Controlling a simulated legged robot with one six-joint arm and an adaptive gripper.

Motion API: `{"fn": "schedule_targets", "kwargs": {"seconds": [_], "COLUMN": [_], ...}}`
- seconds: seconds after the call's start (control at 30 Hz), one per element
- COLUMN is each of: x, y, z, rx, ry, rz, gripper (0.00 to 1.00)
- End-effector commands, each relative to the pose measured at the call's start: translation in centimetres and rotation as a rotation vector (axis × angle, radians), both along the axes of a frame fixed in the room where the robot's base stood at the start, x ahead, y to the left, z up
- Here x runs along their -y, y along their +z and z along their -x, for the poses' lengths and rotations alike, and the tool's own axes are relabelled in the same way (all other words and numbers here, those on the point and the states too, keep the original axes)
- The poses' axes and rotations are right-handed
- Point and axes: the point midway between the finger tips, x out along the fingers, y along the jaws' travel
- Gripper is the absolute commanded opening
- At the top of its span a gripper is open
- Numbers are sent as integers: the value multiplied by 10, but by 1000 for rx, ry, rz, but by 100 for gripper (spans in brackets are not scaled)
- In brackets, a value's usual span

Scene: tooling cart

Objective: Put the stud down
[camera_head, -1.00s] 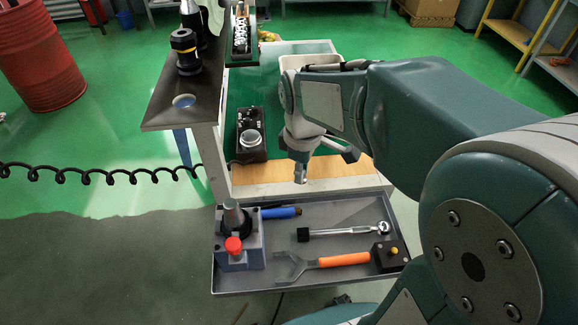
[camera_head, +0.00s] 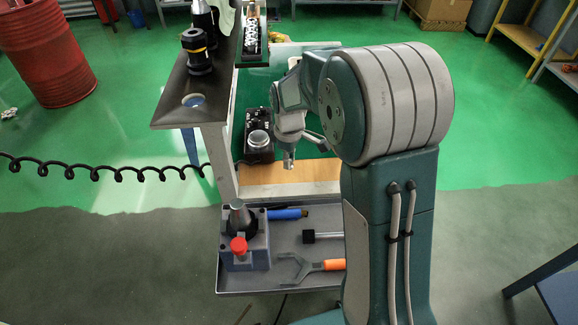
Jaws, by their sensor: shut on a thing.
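My gripper (camera_head: 290,148) points down at the middle of the cart, over the wooden front edge. It is shut on the stud (camera_head: 289,163), a small grey metal piece that hangs below the fingertips. The fingers hide its upper part. I cannot tell how high it is above the wood, but it looks apart from it. Left of my gripper is a black box (camera_head: 260,154) with a round opening and small parts along its top.
The lower grey tray (camera_head: 283,278) holds a grey block (camera_head: 243,252) with a cone and red knob, a blue-handled tool (camera_head: 287,213) and an orange-handled wrench (camera_head: 333,265). A dark side shelf (camera_head: 178,105) carries black tool holders (camera_head: 197,52). My arm hides the cart's right side.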

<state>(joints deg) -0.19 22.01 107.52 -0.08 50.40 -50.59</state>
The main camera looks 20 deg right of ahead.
Motion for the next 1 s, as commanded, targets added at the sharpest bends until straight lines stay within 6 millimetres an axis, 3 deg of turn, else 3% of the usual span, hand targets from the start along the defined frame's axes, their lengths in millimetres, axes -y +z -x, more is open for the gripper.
{"fn": "schedule_targets", "kwargs": {"seconds": [0.2, 0.5, 0.53, 0.6, 1.0], "x": [0, 0, 0, 0, 0], "y": [-30, -32, -32, -32, -28], "z": [1, 1, 1, 1, 0], "rx": [-1, -1, -1, -1, 1], "ry": [0, 0, 0, 0, 0], "rz": [0, 0, 0, 0, 0], "gripper": [0, 0, 31, 57, 57]}}
